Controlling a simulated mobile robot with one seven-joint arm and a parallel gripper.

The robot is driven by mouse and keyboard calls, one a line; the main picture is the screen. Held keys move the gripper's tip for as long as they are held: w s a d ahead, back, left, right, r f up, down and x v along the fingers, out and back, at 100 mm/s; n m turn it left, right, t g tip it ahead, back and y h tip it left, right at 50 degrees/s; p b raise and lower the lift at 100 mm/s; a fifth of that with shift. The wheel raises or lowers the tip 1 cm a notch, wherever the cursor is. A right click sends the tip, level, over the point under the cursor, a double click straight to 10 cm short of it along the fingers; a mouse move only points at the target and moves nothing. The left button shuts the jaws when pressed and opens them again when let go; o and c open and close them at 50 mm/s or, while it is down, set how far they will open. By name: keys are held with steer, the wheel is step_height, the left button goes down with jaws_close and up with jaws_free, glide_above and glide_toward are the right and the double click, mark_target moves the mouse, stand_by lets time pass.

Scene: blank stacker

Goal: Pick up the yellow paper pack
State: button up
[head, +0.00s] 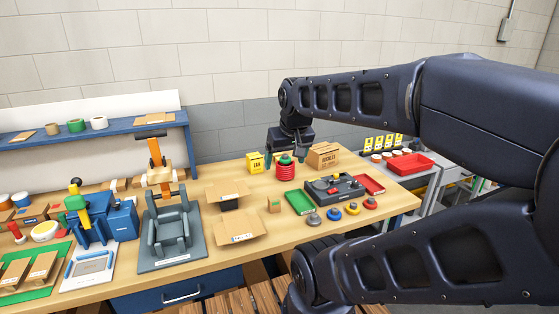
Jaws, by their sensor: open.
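A small yellow pack (254,162) with dark print stands upright on the wooden workbench (236,268), near its back edge. My gripper (290,156) hangs from the end of my dark arm, to the right of the yellow pack and apart from it. It is open and looks empty, above or behind a red ribbed cylinder with a green top (286,170). Its fingertips are small and dark, and I cannot tell their exact depth.
A cardboard box (324,156) stands just right of my gripper. A green tray (300,203), a dark fixture (334,189) and several coloured round pieces lie in front. An open carton (240,236) is nearer. My arm fills the right side.

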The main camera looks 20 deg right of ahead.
steer(key=w+d+r, duration=0.2)
steer(key=w+r, duration=0.1)
steer(key=w, duration=1.2)
glide_above(280, 155)
steer(key=s, duration=0.4)
steer(key=shift+n, duration=0.3)
steer(key=f, duration=2.8)
steer(key=shift+s+a+f, duration=0.1)
steer(key=shift+a+f, duration=0.15)
steer(key=shift+f, duration=0.15)
steer(key=shift+w+x, duration=0.2)
steer(key=shift+x, duration=1.2)
steer(key=shift+w+x, duration=0.15)
steer(key=shift+x, duration=1.25)
steer(key=shift+a+r, duration=0.1)
steer(key=shift+r, duration=0.15)
steer(key=c, duration=1.1)
